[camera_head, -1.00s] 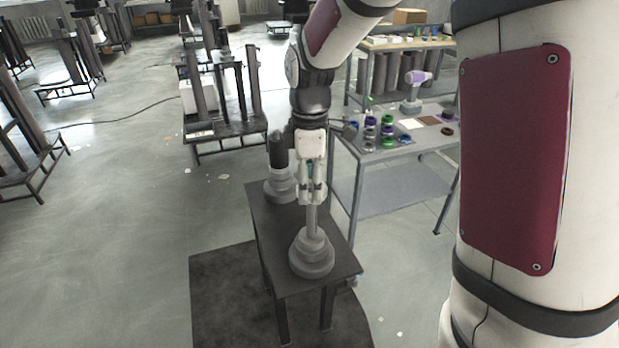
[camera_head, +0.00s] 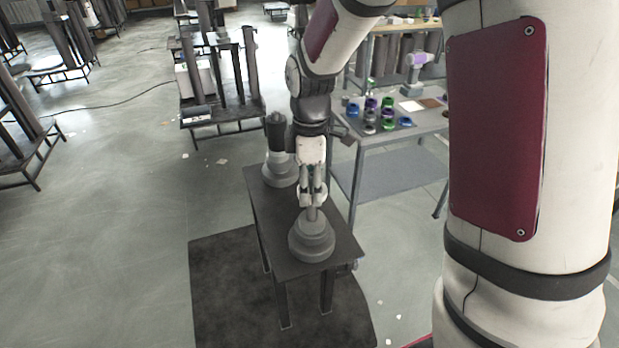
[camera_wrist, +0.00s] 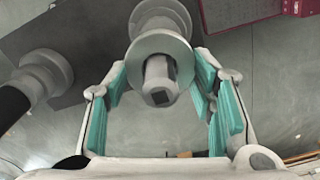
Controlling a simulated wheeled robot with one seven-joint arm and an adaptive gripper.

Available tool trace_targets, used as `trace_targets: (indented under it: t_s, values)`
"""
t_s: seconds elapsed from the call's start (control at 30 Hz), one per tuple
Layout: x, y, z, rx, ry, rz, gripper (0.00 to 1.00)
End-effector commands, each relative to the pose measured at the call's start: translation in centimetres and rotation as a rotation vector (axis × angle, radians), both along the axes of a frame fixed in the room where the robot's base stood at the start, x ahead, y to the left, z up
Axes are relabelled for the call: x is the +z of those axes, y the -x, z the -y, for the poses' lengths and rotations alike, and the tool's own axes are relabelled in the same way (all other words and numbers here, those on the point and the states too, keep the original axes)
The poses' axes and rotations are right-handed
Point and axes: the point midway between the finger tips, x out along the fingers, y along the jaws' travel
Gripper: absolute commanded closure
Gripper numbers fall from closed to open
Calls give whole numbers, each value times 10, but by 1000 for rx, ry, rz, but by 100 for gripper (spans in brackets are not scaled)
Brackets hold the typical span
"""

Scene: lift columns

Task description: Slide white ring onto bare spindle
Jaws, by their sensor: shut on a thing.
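The bare spindle (camera_head: 313,214) rises from a stepped grey base (camera_head: 311,242) at the near end of a small dark stand. My gripper (camera_head: 312,198) points down over it, its fingers on either side of the spindle. In the wrist view my gripper (camera_wrist: 160,70) has teal pads, shut on a pale ring (camera_wrist: 181,52). The spindle's tip (camera_wrist: 160,78) shows through the ring toward the camera, so the ring appears to be around the spindle. The ring is hard to make out in the head view.
A second column (camera_head: 276,135) with a dark top stands behind on the same stand (camera_head: 335,247); it also shows in the wrist view (camera_wrist: 42,75). A grey table (camera_head: 425,122) with several coloured rings is at the back right. Open floor lies left.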

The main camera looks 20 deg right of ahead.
Motion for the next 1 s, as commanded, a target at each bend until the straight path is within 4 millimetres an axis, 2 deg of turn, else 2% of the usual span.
trace_targets:
  t_s: [1.0]
  values:
    - [-56, 0, 0, 0, 0, -1, 80]
